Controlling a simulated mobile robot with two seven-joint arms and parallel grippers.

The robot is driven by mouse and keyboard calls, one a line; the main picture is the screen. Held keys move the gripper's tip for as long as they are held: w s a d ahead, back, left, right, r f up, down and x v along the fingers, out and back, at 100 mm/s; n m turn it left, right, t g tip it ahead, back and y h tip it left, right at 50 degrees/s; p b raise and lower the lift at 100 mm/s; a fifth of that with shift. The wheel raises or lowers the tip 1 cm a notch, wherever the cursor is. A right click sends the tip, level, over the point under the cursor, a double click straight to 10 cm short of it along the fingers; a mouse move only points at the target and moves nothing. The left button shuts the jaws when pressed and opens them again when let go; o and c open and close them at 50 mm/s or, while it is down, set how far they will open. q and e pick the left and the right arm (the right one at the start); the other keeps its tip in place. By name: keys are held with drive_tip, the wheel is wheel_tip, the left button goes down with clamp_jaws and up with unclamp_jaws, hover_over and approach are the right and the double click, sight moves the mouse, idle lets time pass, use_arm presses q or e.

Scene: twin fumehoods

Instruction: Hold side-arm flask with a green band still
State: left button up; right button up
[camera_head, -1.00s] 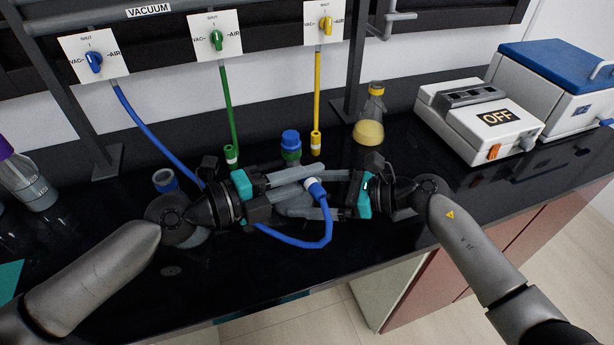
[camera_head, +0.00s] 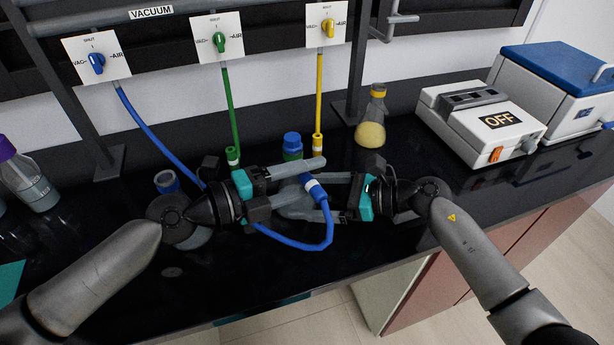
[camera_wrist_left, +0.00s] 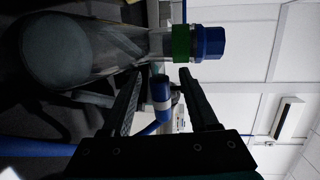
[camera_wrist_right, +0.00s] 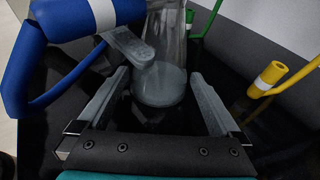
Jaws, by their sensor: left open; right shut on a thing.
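The side-arm flask with the green band and blue cap (camera_head: 292,148) stands upright on the black bench, partly hidden by my grippers. In the left wrist view its green band (camera_wrist_left: 180,44) shows. My right gripper (camera_wrist_right: 160,82) is shut on the flask, its fingers on either side of the glass. The blue hose end with a white ring (camera_head: 315,188) meets the flask's side arm (camera_wrist_right: 130,45) and appears to be on it. My left gripper (camera_wrist_left: 160,82) is open, its fingers apart on either side of the hose end.
Behind stand the yellow-capped flask (camera_head: 370,122) and the hanging green hose (camera_head: 230,120) and yellow hose (camera_head: 318,100). The blue hose loops near the bench front. A white device marked OFF (camera_head: 480,118) stands to the right.

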use_arm(q)
drive_tip(key=shift+s, duration=0.1)
use_arm(e)
drive_tip(key=shift+s+f, duration=0.25)
drive_tip(key=shift+f, duration=0.1)
use_arm(q)
drive_tip(key=s+d, duration=0.4)
drive_tip(key=s, duration=0.4)
drive_tip(key=shift+d, duration=0.35)
use_arm(e)
drive_tip(key=o, duration=0.5)
drive_tip(key=shift+r, duration=0.15)
drive_tip(key=shift+w+a+r+p, duration=0.1)
drive_tip(key=shift+w+r+p, duration=0.05)
drive_tip(key=shift+r+p, duration=0.45)
use_arm(q)
drive_tip(key=shift+r, duration=0.45)
use_arm(e)
drive_tip(key=shift+r, duration=0.25)
